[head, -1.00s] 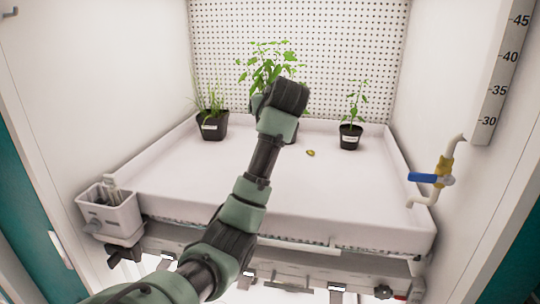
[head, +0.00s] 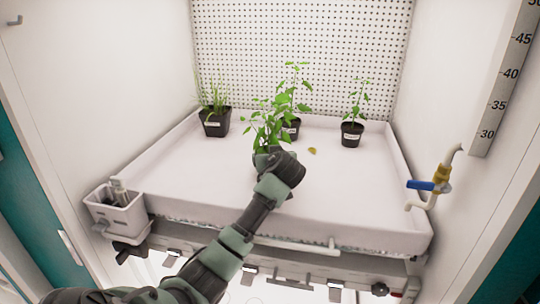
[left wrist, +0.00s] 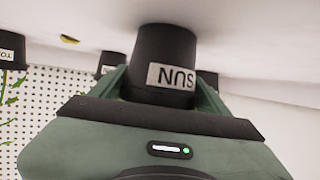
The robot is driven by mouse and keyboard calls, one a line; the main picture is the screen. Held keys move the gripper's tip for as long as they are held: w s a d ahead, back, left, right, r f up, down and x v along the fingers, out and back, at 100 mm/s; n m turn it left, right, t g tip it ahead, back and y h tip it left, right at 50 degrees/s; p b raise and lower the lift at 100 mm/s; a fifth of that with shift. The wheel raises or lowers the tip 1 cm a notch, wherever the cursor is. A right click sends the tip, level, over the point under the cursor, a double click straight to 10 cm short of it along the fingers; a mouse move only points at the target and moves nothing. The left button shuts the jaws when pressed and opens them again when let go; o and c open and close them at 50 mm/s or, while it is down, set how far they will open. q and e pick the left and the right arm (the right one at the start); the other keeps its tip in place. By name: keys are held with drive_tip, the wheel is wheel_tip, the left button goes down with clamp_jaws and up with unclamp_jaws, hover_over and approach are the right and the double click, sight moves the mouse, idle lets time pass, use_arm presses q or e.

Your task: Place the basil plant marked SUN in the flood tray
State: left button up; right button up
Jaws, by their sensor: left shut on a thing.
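The basil plant marked SUN shows its green leaves (head: 265,128) in the head view, just beyond my left gripper (head: 268,158). I cannot tell whether the pot's base touches the tray floor. My right gripper is not in view.
A grassy pot (head: 215,123) stands at the tray's back left, a leafy pot (head: 291,130) at back centre and another (head: 352,135) at back right. A yellow leaf (head: 312,151) lies on the tray. A blue-handled valve (head: 425,185) is at right. The tray's front is clear.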

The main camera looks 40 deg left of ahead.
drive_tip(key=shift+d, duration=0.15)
use_arm(q)
drive_tip(key=o, duration=1.7)
drive_tip(key=shift+d, duration=0.1)
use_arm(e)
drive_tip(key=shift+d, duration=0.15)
use_arm(q)
drive_tip(key=shift+b+v, duration=1.8)
drive_tip(key=shift+v, duration=4.3)
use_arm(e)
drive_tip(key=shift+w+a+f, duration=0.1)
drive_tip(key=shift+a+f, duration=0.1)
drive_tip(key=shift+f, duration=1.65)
use_arm(q)
drive_tip(key=shift+r, duration=0.1)
